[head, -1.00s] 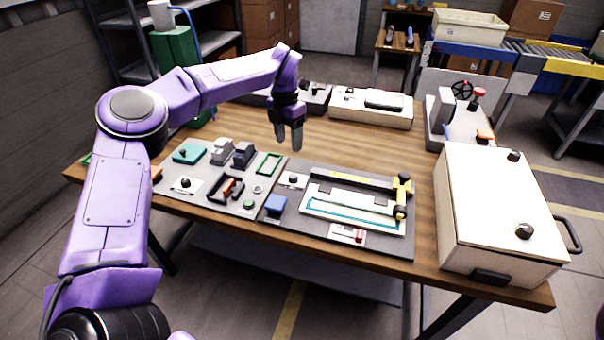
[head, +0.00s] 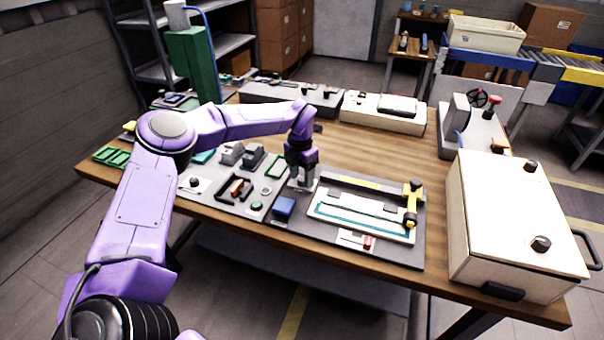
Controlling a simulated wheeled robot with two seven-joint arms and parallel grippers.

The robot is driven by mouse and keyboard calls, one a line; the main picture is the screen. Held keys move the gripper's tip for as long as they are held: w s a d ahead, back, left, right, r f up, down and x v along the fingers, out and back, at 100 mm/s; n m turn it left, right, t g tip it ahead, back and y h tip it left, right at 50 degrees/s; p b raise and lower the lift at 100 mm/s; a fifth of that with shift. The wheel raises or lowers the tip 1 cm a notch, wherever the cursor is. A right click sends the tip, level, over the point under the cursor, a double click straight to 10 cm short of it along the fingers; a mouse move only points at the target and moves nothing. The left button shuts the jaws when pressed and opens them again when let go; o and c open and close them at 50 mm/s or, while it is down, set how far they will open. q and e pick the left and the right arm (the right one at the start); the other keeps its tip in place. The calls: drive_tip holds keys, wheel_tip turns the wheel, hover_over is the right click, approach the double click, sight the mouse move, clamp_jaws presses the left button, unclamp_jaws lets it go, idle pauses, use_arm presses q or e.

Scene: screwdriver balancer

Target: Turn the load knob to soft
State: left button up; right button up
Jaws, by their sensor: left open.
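My left gripper (head: 302,182) points down at the upper left corner of the dark right-hand panel (head: 292,228). It is open, with its fingertips low at a small knob on a pale plate there. The fingers hide most of that knob, so I cannot tell its setting or whether they touch it. Another small dark knob (head: 194,182) sits on a white plate on the left panel. The labels are too small to read, so I cannot tell which is the load knob. My right gripper is out of view.
A yellow-handled fixture (head: 413,195) is on the right of the panel. A large cream box (head: 500,215) with knobs stands at the table's right. Cream and dark units line the back. Bare wood lies behind the panels.

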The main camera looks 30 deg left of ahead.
use_arm(q)
clamp_jaws()
drive_tip(key=shift+f+n+b, duration=0.15)
drive_tip(key=shift+n+b, duration=0.95)
drive_tip(key=shift+b, duration=0.05)
drive_tip(key=n+b, duration=0.3)
drive_tip(key=shift+n, duration=0.3)
drive_tip(key=n+b, duration=0.3)
drive_tip(key=n, duration=0.1)
drive_tip(key=shift+t, duration=0.3)
drive_tip(key=shift+n+b, duration=0.85)
drive_tip(key=shift+n, duration=0.25)
drive_tip(key=shift+s+r, duration=0.1)
drive_tip(key=shift+r, duration=0.1)
